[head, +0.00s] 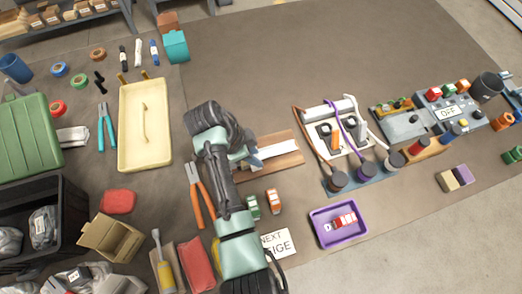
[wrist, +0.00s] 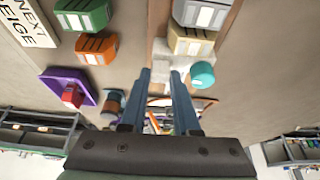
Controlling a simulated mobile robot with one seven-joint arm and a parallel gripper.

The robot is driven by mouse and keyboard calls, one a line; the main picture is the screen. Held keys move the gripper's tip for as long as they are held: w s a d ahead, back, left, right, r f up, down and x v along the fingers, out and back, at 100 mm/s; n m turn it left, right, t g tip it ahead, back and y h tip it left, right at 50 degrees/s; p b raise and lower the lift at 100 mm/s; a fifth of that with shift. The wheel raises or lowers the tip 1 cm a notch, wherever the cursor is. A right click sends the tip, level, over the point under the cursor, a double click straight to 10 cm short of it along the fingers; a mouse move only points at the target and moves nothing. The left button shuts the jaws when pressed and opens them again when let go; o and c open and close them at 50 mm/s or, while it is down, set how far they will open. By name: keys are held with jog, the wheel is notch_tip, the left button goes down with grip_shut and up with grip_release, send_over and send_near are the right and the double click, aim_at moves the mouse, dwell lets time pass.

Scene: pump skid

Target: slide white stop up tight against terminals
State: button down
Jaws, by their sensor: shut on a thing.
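A wooden board (head: 285,165) carries a pale rail (head: 280,150); my arm covers its left part in the head view. In the wrist view, a grey terminal (wrist: 205,13) and a beige terminal (wrist: 190,40) sit in a row on the rail. The white stop (wrist: 182,55) appears as pale blocks just below the beige terminal, at my fingertips. My gripper (wrist: 161,74) is shut on it, its two fingers a small width apart. Whether a gap is left between stop and terminal cannot be told. A teal round piece (wrist: 202,74) shows beside the right fingertip.
A green terminal (head: 252,207) and an orange terminal (head: 274,201) lie loose in front of the board. A purple tray (head: 338,223) holds red-and-white pieces. Orange-handled pliers (head: 200,195) lie left of my arm. A panel with cables (head: 340,135) stands to the right.

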jog(key=shift+s+a, duration=0.2)
jog(key=shift+a, duration=0.45)
jog(key=c, duration=0.6)
grip_release()
jog(key=shift+c, duration=0.2)
jog(key=p+v, duration=0.2)
jog(key=v, duration=1.1)
jog(key=shift+d, duration=0.15)
